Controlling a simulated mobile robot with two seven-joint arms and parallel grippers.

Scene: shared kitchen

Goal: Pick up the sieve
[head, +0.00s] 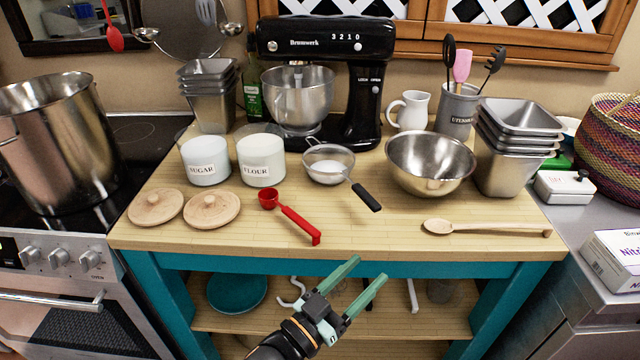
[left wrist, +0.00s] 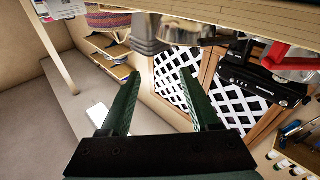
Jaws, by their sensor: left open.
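The sieve (head: 328,168) is a small round metal mesh strainer with a black handle. It rests on the wooden worktop, mesh toward the mixer, handle pointing to the front right. Something white shows in its mesh bowl. My left gripper (head: 370,270) is open and empty, in front of the worktop's front edge. It is apart from the sieve, nearer the camera than the handle. Its two green fingers also show spread in the left wrist view (left wrist: 160,72). I cannot make out the sieve there. My right gripper is not in view.
A red measuring spoon (head: 292,219) lies left of the sieve. A metal bowl (head: 430,164) stands to its right, and the black stand mixer (head: 367,90) behind. Sugar (head: 205,162) and flour (head: 261,161) jars stand left. A wooden spoon (head: 485,229) lies front right. Bare worktop lies before the handle.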

